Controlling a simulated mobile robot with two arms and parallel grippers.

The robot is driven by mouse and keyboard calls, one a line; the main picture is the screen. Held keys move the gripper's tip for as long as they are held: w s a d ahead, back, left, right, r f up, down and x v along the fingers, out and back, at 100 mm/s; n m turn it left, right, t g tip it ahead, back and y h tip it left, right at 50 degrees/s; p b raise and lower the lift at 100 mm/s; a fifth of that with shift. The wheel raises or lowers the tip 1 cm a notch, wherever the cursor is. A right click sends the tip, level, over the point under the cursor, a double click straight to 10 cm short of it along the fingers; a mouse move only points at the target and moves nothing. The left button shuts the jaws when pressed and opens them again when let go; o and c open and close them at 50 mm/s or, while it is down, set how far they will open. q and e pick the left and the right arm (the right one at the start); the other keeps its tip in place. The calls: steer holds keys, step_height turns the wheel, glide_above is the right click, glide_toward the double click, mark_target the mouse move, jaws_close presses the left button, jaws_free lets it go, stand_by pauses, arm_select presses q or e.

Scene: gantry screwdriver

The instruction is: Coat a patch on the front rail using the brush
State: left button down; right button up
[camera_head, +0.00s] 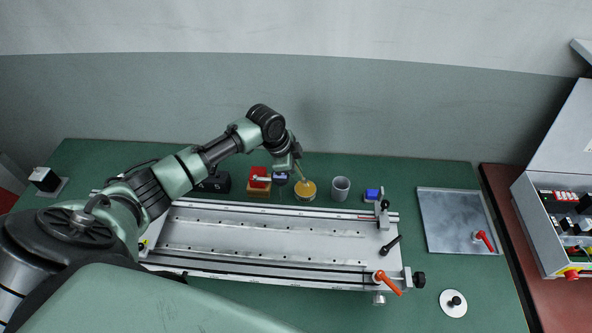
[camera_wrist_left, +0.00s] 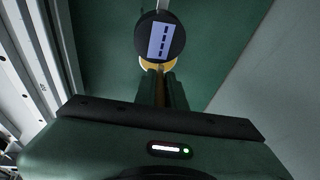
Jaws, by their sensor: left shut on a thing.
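My left gripper (camera_head: 297,160) is above the back of the green table, behind the long metal frame. It is shut on the brush (camera_head: 301,173), a thin stem that slants down to a round yellow-topped pot (camera_head: 305,189). I cannot tell whether the bristles touch the pot's contents. In the left wrist view the fingers (camera_wrist_left: 161,88) point at the yellow pot, mostly hidden behind a round black device with a pale display (camera_wrist_left: 160,40). The front rail (camera_head: 270,276) is the frame's near side; its left part is hidden by my arm. My right gripper is not in view.
An orange lever (camera_head: 388,283) sticks up at the frame's front right corner. A metal plate (camera_head: 452,222) lies farther right.

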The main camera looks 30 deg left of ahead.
arm_select(q)
steer(key=shift+f, duration=0.45)
steer(key=shift+s+f, duration=0.1)
stand_by(1.5)
step_height(320, 180, up, 7)
steer(key=p, duration=0.7)
stand_by(0.5)
stand_by(0.3)
